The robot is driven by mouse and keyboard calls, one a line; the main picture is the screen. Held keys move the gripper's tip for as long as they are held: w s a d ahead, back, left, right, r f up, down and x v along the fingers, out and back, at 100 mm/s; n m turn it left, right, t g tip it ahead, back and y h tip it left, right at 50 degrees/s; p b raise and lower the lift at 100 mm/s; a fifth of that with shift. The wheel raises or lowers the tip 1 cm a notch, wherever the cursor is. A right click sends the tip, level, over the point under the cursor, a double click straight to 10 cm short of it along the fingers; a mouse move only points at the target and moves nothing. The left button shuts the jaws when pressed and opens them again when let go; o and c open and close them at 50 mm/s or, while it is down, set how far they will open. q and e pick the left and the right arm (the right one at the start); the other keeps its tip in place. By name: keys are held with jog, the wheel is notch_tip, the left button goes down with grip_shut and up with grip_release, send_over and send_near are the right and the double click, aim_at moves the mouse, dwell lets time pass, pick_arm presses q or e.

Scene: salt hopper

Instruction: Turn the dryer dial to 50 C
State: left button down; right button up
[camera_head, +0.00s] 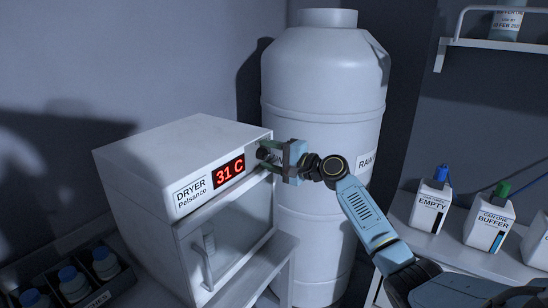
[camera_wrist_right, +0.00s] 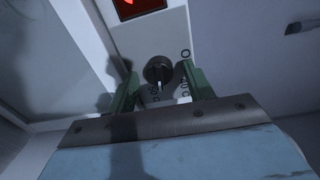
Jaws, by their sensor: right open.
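The white dryer (camera_head: 165,160) stands at the left in the head view. Its red display (camera_head: 228,171) reads 31 C, and a glass door is below. The dark round dial (camera_wrist_right: 158,70) shows in the right wrist view on the front panel, with a pale pointer mark and partly readable scale marks around it. My right gripper (camera_head: 276,158) is at the right end of the dryer's panel. In the wrist view its green fingers (camera_wrist_right: 157,84) are open, one on either side of the dial, with gaps between them and it. My left gripper is not in view.
A large white tank (camera_head: 322,100) stands close behind my right gripper. White canisters labelled EMPTY (camera_head: 431,207) and BUFFER (camera_head: 488,222) stand on a bench at the right. A crate of blue-capped bottles (camera_head: 73,283) is at the lower left. A wall shelf (camera_head: 495,43) is at the upper right.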

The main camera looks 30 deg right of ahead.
jog(key=b+v, duration=0.2)
jog(key=v, duration=1.1)
jog(key=shift+s, duration=0.2)
jog(key=shift+d+f+b, duration=0.1)
jog(key=shift+f+b, duration=0.05)
jog(key=shift+b, duration=0.15)
